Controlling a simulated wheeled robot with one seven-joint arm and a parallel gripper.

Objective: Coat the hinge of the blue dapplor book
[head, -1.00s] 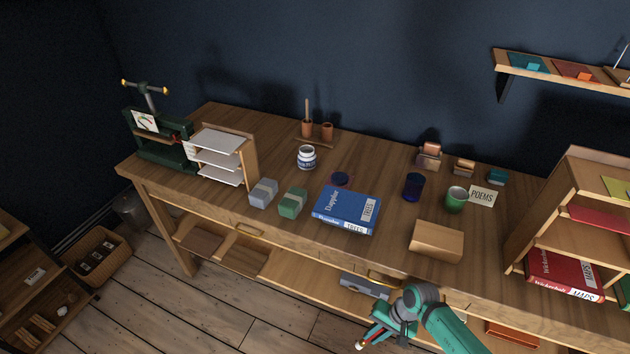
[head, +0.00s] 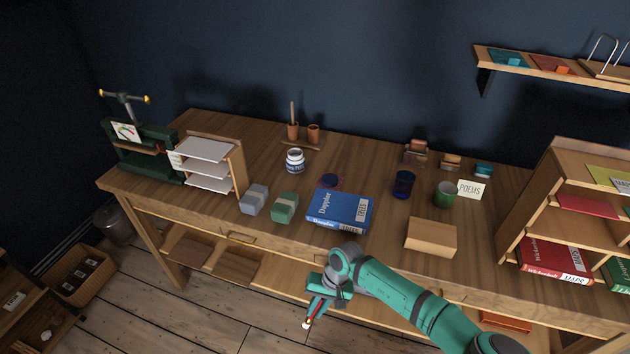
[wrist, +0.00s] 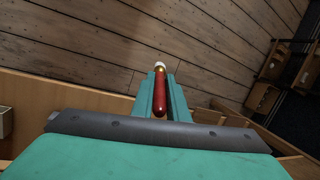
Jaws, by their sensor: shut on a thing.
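My gripper (head: 311,311) is in front of the bench, below the top's front edge and apart from the book. It is shut on a slim red brush (wrist: 160,94) with a brass-coloured band and a pale tip, which points away from the wrist. The brush also shows in the head view (head: 308,321), pointing down. A white-and-blue jar (head: 295,160) stands upright behind and left of the book; its lettering is too small to read.
Grey (head: 254,200) and green (head: 285,207) wrapped blocks sit left of the book. A dark blue cup (head: 404,184), green mug (head: 445,194) and wooden block (head: 430,237) stand to its right. A green press (head: 145,150) is far left. A bookcase (head: 530,205) stands at the right.

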